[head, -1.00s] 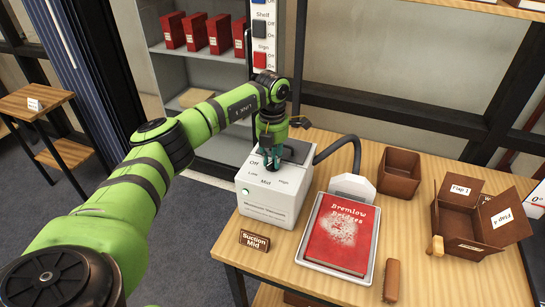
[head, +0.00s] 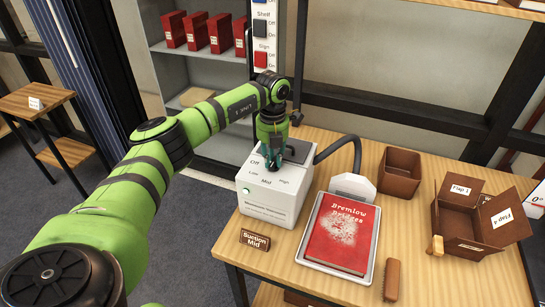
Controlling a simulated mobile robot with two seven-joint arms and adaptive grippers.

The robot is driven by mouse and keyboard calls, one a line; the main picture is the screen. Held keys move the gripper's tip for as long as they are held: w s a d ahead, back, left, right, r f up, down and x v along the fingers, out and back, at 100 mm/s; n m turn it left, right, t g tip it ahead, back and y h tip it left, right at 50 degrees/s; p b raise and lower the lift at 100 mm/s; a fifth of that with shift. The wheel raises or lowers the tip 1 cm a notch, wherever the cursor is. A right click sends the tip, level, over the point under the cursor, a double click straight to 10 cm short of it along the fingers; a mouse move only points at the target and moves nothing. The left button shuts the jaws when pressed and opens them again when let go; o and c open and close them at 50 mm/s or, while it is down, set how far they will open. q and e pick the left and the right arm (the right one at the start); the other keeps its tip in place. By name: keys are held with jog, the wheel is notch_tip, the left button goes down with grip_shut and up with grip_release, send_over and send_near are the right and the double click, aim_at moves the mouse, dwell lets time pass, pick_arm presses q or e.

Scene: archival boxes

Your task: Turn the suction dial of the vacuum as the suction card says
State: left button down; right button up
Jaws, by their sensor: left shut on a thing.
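The vacuum (head: 275,205) is a white box on the wooden table, with Off, Low, Mid and High printed on its top and a green light on its front. My left gripper (head: 273,165) points down onto the top and is shut on the suction dial, among the printed labels. The gripper hides the dial, so its pointer's setting cannot be read. The suction card (head: 255,240) is a small brown sign in front of the vacuum and reads "Suction Mid". My right gripper is out of view.
A red, dusty book (head: 341,233) lies in a tray right of the vacuum, with a white nozzle (head: 353,186) behind it. A brown brush (head: 392,280), an open bin (head: 399,173) and a flapped box (head: 470,226) stand further right. A black hose curves behind.

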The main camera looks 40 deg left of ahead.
aim_at(273, 160)
pick_arm(q)
jog(key=c, duration=1.1)
grip_release()
jog(key=shift+r, duration=0.15)
notch_tip(273, 160, up, 12)
